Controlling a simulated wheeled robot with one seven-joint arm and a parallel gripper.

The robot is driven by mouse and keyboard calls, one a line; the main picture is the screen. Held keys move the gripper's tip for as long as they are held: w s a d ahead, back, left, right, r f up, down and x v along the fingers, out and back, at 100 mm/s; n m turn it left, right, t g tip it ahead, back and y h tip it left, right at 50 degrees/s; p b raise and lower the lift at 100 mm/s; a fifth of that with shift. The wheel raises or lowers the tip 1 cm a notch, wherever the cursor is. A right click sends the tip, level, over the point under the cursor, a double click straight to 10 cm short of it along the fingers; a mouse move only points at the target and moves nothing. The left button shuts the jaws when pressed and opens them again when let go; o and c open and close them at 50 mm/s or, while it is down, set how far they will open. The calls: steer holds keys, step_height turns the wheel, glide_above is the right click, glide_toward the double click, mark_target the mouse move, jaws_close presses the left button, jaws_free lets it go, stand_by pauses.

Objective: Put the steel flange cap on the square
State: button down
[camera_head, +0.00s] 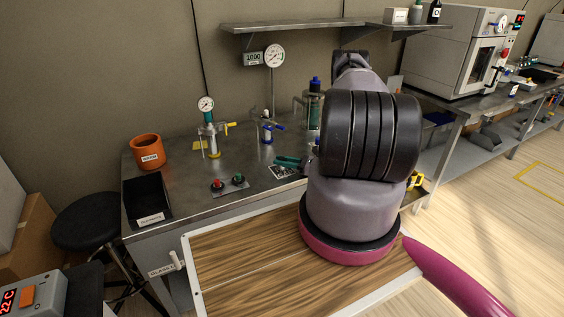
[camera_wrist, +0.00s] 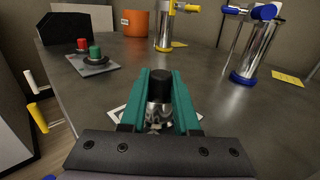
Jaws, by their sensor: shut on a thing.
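The steel flange cap (camera_wrist: 159,113), a shiny cylinder with a black top, is between the two green fingers of my gripper (camera_wrist: 160,95) in the wrist view. My gripper is shut on it. The square (camera_wrist: 119,113), with a white border, shows on the bench just beside and under the fingers. In the head view the square (camera_head: 281,172) lies on the steel bench, partly covered by my arm, and my green gripper (camera_head: 291,163) is over its far edge. The cap cannot be made out there. I cannot tell whether the cap touches the square.
Red and green buttons (camera_head: 228,183) sit left of the square. Behind stand a steel fitting with a gauge (camera_head: 209,135) and a blue-handled one (camera_head: 267,130). An orange pot (camera_head: 148,152) and black bin (camera_head: 147,201) are at left.

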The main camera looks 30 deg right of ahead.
steer(key=shift+f, duration=0.15)
steer(key=c, duration=0.6)
jaws_free()
steer(key=shift+c, duration=0.2)
